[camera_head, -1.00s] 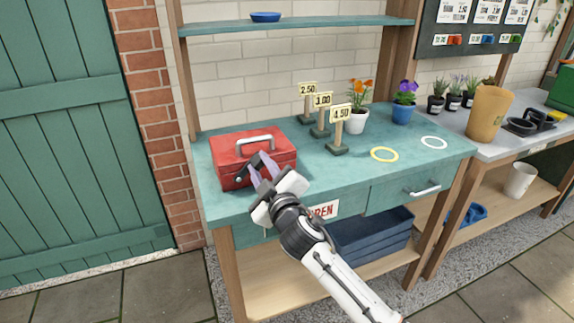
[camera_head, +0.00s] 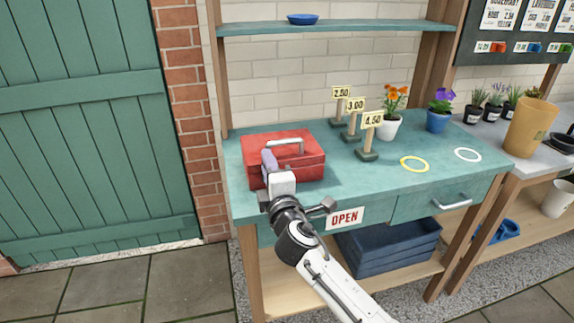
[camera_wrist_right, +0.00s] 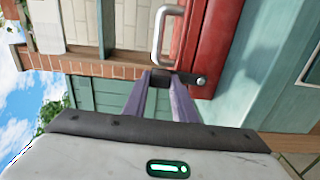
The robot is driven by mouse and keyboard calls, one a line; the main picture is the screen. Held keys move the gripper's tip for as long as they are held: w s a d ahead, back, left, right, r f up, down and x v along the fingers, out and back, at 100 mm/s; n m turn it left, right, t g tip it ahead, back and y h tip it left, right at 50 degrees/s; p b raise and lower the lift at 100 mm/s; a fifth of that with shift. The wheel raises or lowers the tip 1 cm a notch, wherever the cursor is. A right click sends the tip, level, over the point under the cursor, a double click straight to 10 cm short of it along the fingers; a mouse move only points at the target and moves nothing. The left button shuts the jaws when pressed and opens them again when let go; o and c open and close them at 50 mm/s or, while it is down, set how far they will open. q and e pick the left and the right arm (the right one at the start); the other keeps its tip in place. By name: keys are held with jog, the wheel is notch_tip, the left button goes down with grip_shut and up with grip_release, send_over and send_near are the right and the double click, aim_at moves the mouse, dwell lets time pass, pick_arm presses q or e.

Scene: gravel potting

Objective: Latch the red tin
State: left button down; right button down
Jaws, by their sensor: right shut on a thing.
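The red tin (camera_head: 305,165) stands on the left part of the green bench, its lid down and its grey handle (camera_head: 284,144) upright on top. My right gripper (camera_head: 268,160) is at the tin's front left. In the right wrist view, the gripper's purple fingers (camera_wrist_right: 163,84) are close together at the edge of the red tin (camera_wrist_right: 208,45). They are shut on a small dark part there, which looks like the tin's latch; the fingers mostly hide it. A round metal fitting (camera_wrist_right: 201,80) shows beside them. My left gripper is not in view.
Price signs (camera_head: 367,138) and two flower pots (camera_head: 388,128) stand behind and right of the tin. A yellow ring (camera_head: 414,164) and a white ring (camera_head: 467,155) lie at the bench's right. A blue crate (camera_head: 390,248) sits below.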

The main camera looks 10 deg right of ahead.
jog(key=shift+a+n, duration=0.2)
jog(key=shift+n, duration=0.1)
jog(key=c, duration=1.4)
grip_release()
jog(key=shift+c, duration=0.2)
jog(key=shift+s, duration=0.15)
jog(key=s+d, duration=0.1)
jog(key=s, duration=0.9)
jog(key=shift+d, duration=0.2)
